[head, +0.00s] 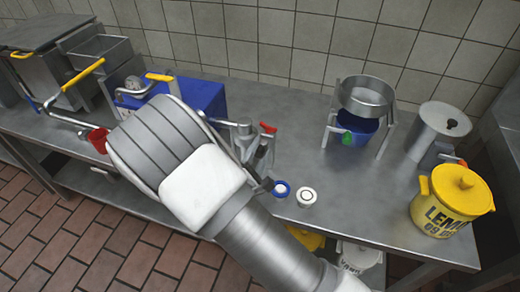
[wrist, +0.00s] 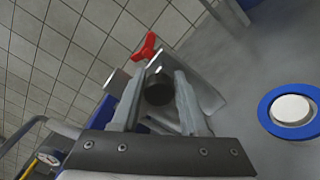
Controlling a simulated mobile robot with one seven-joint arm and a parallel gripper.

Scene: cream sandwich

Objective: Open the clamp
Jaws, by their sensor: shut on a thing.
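The clamp appears to be the metal part (head: 244,132) with a red handle (head: 267,128), right of the blue machine on the steel counter. In the wrist view, the red three-armed handle (wrist: 148,47) stands just beyond my fingers. My gripper (wrist: 160,80) is shut on a dark round knob (wrist: 158,88), which sits between its two fingers in front of the metal body. Whether this knob belongs to the clamp is not clear. In the head view, my arm hides much of the gripper and the grip itself.
A blue machine (head: 200,95) with yellow-handled levers stands behind my arm. A ring stand (head: 366,97), steel pot (head: 438,130) and yellow lemon pot (head: 455,205) stand right.

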